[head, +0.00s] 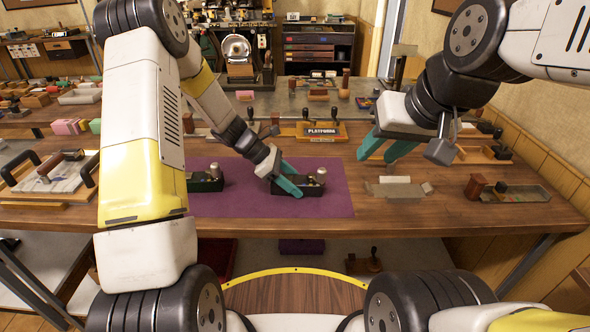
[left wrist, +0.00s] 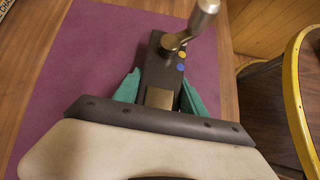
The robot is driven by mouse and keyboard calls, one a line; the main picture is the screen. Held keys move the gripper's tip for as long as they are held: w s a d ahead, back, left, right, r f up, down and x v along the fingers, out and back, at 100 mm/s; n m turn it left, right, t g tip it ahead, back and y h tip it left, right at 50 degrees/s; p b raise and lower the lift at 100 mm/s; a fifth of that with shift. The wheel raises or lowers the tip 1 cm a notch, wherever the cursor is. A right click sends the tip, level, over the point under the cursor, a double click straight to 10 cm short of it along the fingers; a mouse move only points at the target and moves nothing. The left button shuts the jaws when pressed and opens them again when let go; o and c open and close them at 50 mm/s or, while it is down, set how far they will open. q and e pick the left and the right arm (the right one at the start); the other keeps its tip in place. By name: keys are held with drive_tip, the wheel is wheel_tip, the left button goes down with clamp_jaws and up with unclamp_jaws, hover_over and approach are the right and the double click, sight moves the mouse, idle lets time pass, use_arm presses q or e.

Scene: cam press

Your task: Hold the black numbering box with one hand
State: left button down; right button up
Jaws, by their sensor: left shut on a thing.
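The black numbering box (head: 305,187) lies on the purple mat (head: 232,206) at the front of the wooden table. It has a metal crank or knob on top, and blue and yellow dots show on it in the left wrist view (left wrist: 165,72). My left gripper (head: 287,186) is shut on the box, with a green finger on each side of it in the left wrist view. Part of the box is hidden by my gripper. My right gripper (head: 386,148) is raised over the table to the right, its green fingers apart and empty.
Another dark box (head: 206,180) sits at the left of the mat. A tray with a PLATFORM sign (head: 322,131) stands behind. A grey metal piece (head: 398,188) and a tray (head: 515,193) lie to the right. The mat's front left is clear.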

use_arm(q)
drive_tip(key=shift+f, duration=0.1)
drive_tip(key=c, duration=0.6)
unclamp_jaws()
drive_tip(key=shift+s, duration=0.1)
drive_tip(key=s+v, duration=0.1)
drive_tip(key=v, duration=1.1)
drive_tip(key=s+a+r+m+t+y, duration=0.1)
drive_tip(key=s+r+m+t+y, duration=0.1)
drive_tip(key=s+r+m, duration=0.4)
drive_tip(key=s+a+r+m+t+y, duration=0.2)
drive_tip(key=s+r+m, duration=0.4)
drive_tip(key=s, duration=0.3)
drive_tip(key=s+a+r+m+t+y, duration=0.2)
drive_tip(key=s+r+m, duration=0.3)
drive_tip(key=s+r, duration=0.1)
drive_tip(key=shift+s+a+m+t+y, duration=0.15)
drive_tip(key=shift+s+m+t+y, duration=0.25)
drive_tip(key=shift+s, duration=0.4)
